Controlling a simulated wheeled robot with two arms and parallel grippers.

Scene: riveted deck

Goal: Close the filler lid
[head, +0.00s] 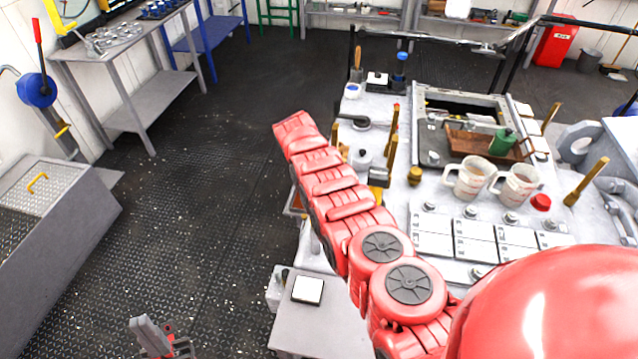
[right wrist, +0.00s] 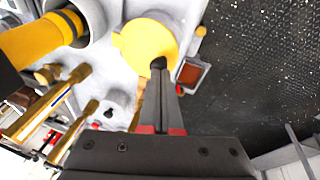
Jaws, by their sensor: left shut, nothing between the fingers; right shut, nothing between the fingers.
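A round yellow disc (right wrist: 150,45), which looks like the filler lid, shows in the right wrist view on a pale grey machine top. My right gripper (right wrist: 158,66) is shut and empty, its dark tips overlapping the disc's lower right edge in the picture; I cannot tell if they touch. How far the lid stands open is not clear. In the head view my red right arm hides the right gripper; a small yellow part (head: 379,178) shows beside the arm on the machine. My left gripper (head: 146,324) is shut and empty, low at the left over the floor.
Brass posts (head: 586,182), two measuring jugs (head: 467,180), a brown tray (head: 468,142) and a green bottle (head: 502,141) stand on the machine top. A thick yellow tube (right wrist: 28,42) is left of the disc.

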